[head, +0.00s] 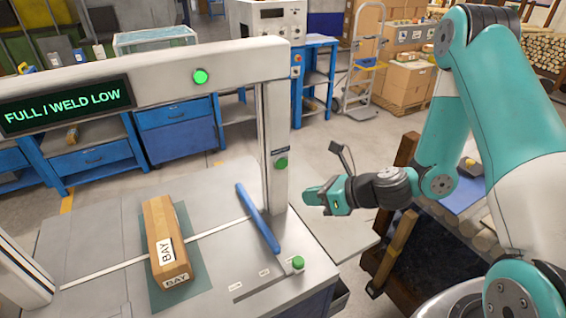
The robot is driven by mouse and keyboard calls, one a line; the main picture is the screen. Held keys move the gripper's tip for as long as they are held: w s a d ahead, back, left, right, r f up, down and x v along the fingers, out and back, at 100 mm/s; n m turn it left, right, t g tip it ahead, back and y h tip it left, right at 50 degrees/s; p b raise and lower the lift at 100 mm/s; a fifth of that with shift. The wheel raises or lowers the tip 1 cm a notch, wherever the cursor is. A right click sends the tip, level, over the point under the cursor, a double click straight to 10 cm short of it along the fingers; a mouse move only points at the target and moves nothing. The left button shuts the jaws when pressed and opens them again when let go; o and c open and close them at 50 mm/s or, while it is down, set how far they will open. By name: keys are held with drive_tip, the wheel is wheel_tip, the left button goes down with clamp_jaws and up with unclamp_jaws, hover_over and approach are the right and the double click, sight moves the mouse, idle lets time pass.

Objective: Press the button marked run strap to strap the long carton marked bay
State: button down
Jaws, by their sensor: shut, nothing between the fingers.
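The long brown carton marked BAY (155,220) lies on a dark green mat (198,262) on the strapping machine's grey top (95,225). A thin white strap line crosses the top on both sides of the carton; no strap shows over it. A green button (281,164) sits on the right post under a small dark label that I cannot read. Another green button (298,263) sits at the top's front right corner, near small unreadable labels. My gripper (308,197) is shut and empty, in the air right of the post, apart from both buttons.
The arch carries a display (66,106) reading FULL | WELD LOW and a round green lamp or button (200,76). A blue bar (257,217) lies right of the carton. A dark wooden stand (400,250) is under my arm. Blue benches (178,130) stand behind.

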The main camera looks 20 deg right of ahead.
sight(282, 164)
drive_tip(key=shift+w, duration=0.1)
drive_tip(key=w+a+p, duration=0.1)
drive_tip(key=w+p, duration=0.1)
drive_tip(key=w, duration=0.6)
drive_tip(key=shift+w+a, duration=0.2)
drive_tip(key=shift+a, duration=0.2)
drive_tip(key=shift+w+p, duration=0.1)
drive_tip(key=shift+p, duration=0.2)
idle(1.5)
drive_tip(key=shift+w+a, duration=0.15)
drive_tip(key=shift+w, duration=0.15)
drive_tip(key=shift+w+p, duration=0.3)
drive_tip(key=shift+w, duration=0.05)
idle(0.6)
drive_tip(key=shift+s, duration=0.75)
